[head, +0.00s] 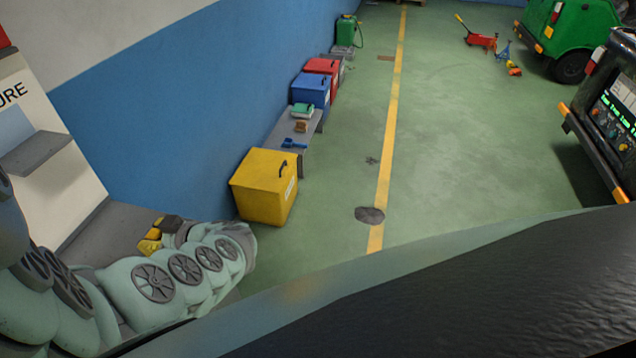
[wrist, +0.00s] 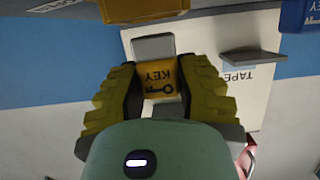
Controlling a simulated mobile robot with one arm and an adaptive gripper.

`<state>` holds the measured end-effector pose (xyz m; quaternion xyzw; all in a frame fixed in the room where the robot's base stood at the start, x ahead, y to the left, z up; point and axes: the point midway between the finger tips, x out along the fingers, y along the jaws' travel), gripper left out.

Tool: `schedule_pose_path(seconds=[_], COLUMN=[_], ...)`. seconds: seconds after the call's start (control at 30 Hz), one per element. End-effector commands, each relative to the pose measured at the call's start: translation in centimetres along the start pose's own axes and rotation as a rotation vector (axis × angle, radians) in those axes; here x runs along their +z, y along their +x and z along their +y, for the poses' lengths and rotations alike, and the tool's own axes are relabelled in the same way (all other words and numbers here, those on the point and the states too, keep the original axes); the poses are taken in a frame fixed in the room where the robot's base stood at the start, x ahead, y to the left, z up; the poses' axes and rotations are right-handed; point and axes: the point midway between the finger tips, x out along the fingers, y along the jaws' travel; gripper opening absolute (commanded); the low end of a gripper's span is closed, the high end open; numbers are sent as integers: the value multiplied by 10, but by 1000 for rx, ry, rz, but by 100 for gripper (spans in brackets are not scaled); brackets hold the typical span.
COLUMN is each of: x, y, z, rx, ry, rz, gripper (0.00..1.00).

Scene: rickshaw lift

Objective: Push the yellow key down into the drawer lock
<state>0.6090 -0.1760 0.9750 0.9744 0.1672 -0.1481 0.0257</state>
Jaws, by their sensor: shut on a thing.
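In the wrist view, the yellow key (wrist: 160,80) is a block marked KEY with a key symbol. It sits between the two yellow-and-dark fingers of my gripper (wrist: 158,72), which is shut on it. A grey block (wrist: 153,46) shows just beyond the key; I cannot tell whether they touch. In the head view, my gripper (head: 155,238) is at the lower left, beside a cream panel and low over a grey surface. My arm hides much of that area. I cannot clearly make out the drawer lock, or whether the key is in it.
A cream panel (head: 45,150) with a grey ledge (head: 35,152) stands at the left. A yellow box (head: 262,190), a grey bench (head: 290,130), a blue box (head: 311,90) and a red box (head: 322,70) line the blue wall. The green floor right of them is mostly clear.

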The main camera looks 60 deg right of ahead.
Motion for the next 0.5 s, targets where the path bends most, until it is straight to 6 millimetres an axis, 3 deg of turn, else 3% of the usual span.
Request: schedule_pose_path(seconds=[0.5], x=[7], y=[2], z=[0], rx=[-1], ry=[-1], rz=[0], gripper=[0])
